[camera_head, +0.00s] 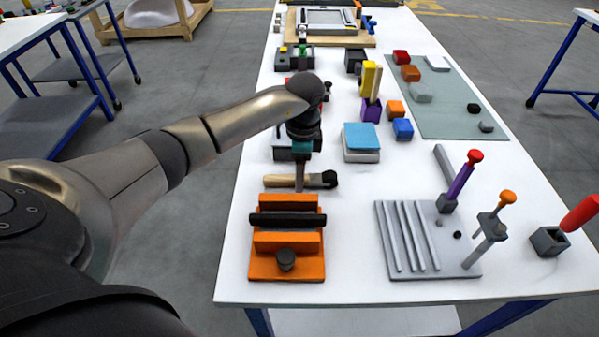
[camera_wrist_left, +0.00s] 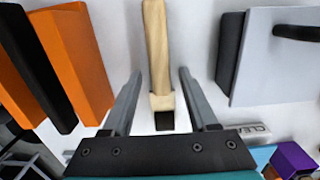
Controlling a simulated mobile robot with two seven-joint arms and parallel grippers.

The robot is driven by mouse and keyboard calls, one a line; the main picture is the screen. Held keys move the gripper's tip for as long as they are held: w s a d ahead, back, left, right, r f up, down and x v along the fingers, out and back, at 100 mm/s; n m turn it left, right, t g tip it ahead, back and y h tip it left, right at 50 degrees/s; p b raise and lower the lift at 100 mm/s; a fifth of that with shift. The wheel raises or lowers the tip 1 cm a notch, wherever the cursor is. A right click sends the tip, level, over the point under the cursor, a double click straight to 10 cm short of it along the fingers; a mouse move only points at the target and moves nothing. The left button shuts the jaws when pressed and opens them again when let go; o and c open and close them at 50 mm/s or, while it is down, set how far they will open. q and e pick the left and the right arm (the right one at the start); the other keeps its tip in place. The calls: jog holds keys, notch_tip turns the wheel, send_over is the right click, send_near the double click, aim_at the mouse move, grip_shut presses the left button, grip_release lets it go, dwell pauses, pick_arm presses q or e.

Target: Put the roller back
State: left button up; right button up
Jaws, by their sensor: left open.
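A tool with a pale wooden handle (camera_head: 284,181) and a dark rounded end (camera_head: 330,179) lies on the white table; it may be the roller, but I cannot tell. Its wood also shows in the left wrist view (camera_wrist_left: 156,42). My left gripper (camera_head: 299,187) points down over this tool. In the wrist view, the open fingers of my left gripper (camera_wrist_left: 160,74) stand on either side of the wood, with gaps. An orange stand (camera_head: 287,262) with a black bar (camera_head: 287,220) across it is in front, nearer me. My right gripper is not in view.
A grey slotted board (camera_head: 408,235) with upright coloured-handled tools is to the right. A blue-topped block (camera_head: 361,137) and several coloured blocks stand farther back. A grey-green mat (camera_head: 440,105) lies at the back right. The table's left edge is close to the orange stand.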

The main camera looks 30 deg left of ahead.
pick_arm(q)
notch_tip(320, 180, up, 12)
jog(key=p, duration=0.1)
jog(key=shift+w+d+r+p, duration=0.15)
jog(key=shift+w+d+p, duration=0.05)
jog(key=shift+p, duration=0.15)
